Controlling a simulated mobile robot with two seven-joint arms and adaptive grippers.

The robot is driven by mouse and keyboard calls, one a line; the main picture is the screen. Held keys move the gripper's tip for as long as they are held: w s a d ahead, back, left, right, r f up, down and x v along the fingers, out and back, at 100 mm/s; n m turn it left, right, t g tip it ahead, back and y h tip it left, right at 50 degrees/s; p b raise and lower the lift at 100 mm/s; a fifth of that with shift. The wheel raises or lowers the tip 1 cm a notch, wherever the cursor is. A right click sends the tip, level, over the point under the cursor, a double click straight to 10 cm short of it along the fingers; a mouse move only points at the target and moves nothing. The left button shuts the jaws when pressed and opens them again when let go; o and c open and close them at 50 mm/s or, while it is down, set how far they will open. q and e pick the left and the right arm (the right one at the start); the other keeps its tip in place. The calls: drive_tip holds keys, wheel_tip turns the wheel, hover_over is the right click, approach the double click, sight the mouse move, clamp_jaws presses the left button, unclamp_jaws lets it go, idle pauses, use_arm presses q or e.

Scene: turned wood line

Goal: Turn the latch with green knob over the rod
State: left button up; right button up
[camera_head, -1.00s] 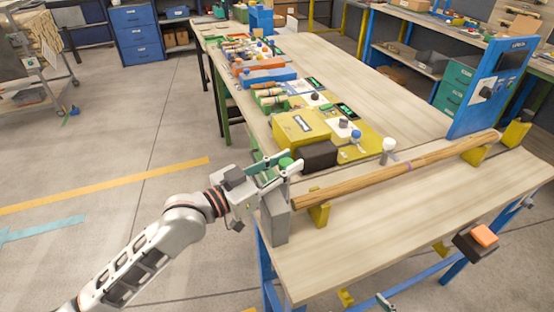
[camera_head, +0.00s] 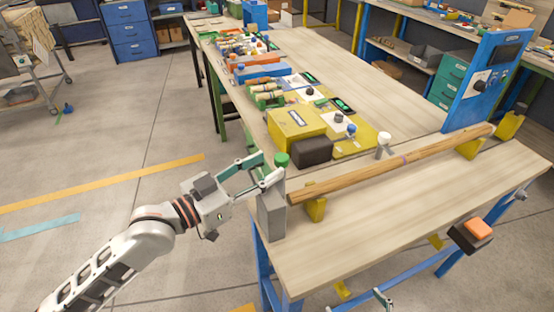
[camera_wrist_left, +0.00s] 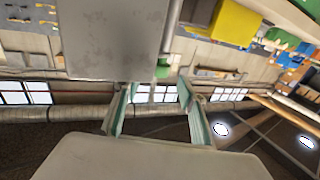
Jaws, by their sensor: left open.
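The green knob (camera_head: 281,159) stands upright on top of the grey block (camera_head: 271,216) at the near left end of the bench. The wooden rod (camera_head: 390,171) runs from beside this block up to the right, resting on yellow supports. My left gripper (camera_head: 265,170) is open, its teal-lined fingers just left of the knob, with nothing held. In the left wrist view the fingers (camera_wrist_left: 155,108) are spread and the grey block (camera_wrist_left: 110,38) fills the upper left. A bit of green knob (camera_wrist_left: 163,69) shows beyond the fingers. The latch arm is hard to make out. Part of my right gripper (camera_head: 383,298) shows at the bottom edge.
A yellow box (camera_head: 296,124) and a black block (camera_head: 312,150) stand behind the rod's left end. A white knob (camera_head: 384,140) stands behind the rod. A blue panel (camera_head: 487,80) rises at the right.

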use_arm(q)
drive_tip(key=v, duration=0.6)
drive_tip(key=shift+a, duration=0.2)
drive_tip(key=shift+s, duration=0.15)
